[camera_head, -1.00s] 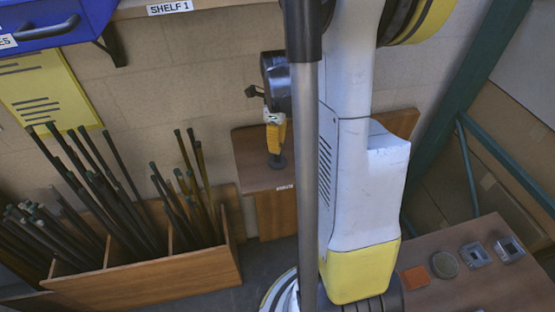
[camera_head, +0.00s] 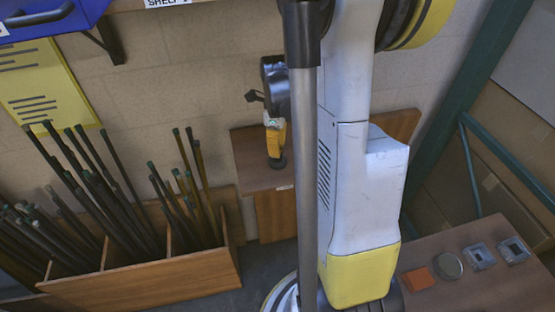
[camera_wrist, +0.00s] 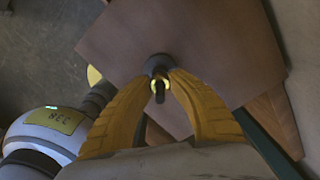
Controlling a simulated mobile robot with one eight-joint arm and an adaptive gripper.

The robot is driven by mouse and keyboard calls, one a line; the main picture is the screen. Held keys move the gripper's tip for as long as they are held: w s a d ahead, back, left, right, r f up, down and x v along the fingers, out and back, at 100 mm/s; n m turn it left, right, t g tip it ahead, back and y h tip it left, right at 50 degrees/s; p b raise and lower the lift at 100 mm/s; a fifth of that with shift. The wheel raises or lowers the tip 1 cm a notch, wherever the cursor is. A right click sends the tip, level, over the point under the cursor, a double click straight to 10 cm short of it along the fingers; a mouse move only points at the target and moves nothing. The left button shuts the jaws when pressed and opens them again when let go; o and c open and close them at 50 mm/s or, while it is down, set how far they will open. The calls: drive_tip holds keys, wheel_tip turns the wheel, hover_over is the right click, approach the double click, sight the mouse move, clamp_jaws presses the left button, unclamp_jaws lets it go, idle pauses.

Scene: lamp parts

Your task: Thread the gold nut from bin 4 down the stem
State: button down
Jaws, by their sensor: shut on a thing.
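My gripper (camera_head: 276,150) points down over the brown side table by the wall in the head view. Its yellow fingers are shut, close above a small dark round base (camera_head: 278,162) on that table. A dark upright piece, apparently the stem (camera_wrist: 158,97), shows inside the ring, and the dark base (camera_wrist: 157,63) lies just beyond. The fingers hide most of the nut and stem, so I cannot tell how far down the nut sits.
A wooden rack (camera_head: 150,280) with several dark rods stands at the left. A brown table (camera_head: 480,285) at the lower right bears several small flat parts. A blue bin (camera_head: 45,20) hangs at upper left. My arm column blocks the middle.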

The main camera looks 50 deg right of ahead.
drive_tip(key=shift+f, duration=0.15)
idle(0.6)
drive_tip(key=m+b, duration=0.1)
drive_tip(key=m, duration=0.2)
drive_tip(key=shift+f, duration=0.1)
drive_tip(key=m, duration=0.4)
drive_tip(key=m, duration=0.2)
drive_tip(key=shift+m+b, duration=0.3)
drive_tip(key=shift+m, duration=0.1)
drive_tip(key=c, duration=1.3)
unclamp_jaws()
